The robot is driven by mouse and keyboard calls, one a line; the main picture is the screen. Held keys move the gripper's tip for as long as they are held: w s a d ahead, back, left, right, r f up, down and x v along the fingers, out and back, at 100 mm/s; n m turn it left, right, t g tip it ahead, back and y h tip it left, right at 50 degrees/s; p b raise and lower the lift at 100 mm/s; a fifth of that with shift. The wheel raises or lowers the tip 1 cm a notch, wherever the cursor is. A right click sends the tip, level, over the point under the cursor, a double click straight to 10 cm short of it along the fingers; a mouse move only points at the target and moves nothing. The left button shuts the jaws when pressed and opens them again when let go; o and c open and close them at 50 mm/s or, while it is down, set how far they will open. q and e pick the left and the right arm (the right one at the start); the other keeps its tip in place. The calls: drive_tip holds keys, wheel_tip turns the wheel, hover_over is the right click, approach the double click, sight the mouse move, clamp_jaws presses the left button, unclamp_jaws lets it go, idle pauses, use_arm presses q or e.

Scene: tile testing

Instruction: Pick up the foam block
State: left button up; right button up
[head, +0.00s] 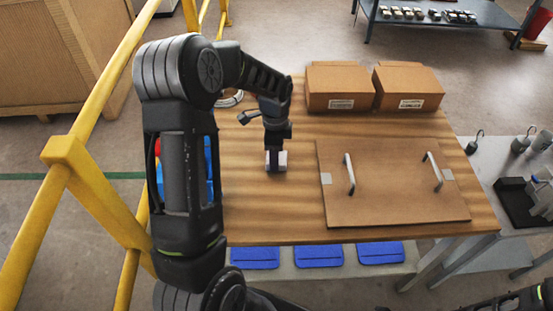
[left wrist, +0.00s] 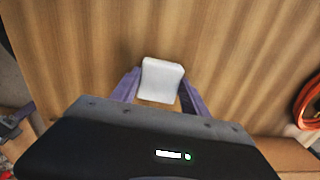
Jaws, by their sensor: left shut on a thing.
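The foam block (left wrist: 161,80) is a small white block with rounded edges. In the left wrist view it sits between the two purple-grey fingers of my left gripper (left wrist: 158,90). In the head view the foam block (head: 282,160) shows beside the fingertips of my left gripper (head: 275,161), over the wooden table (head: 290,215), left of the brown board. My left gripper points down and is shut on the block. I cannot tell whether the block touches the table. My right gripper is not in view; only part of an arm of mine shows at the lower right.
A brown board (head: 390,195) with two handles lies on the table's right half. Two cardboard boxes (head: 338,85) (head: 408,86) stand at the back. A yellow railing (head: 100,180) runs along the left. Blue pads (head: 318,255) lie below the front edge. An orange coil (left wrist: 308,105) lies nearby.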

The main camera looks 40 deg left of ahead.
use_arm(q)
drive_tip(key=shift+r, duration=0.1)
wheel_tip(320, 180, up, 10)
idle(0.5)
idle(0.4)
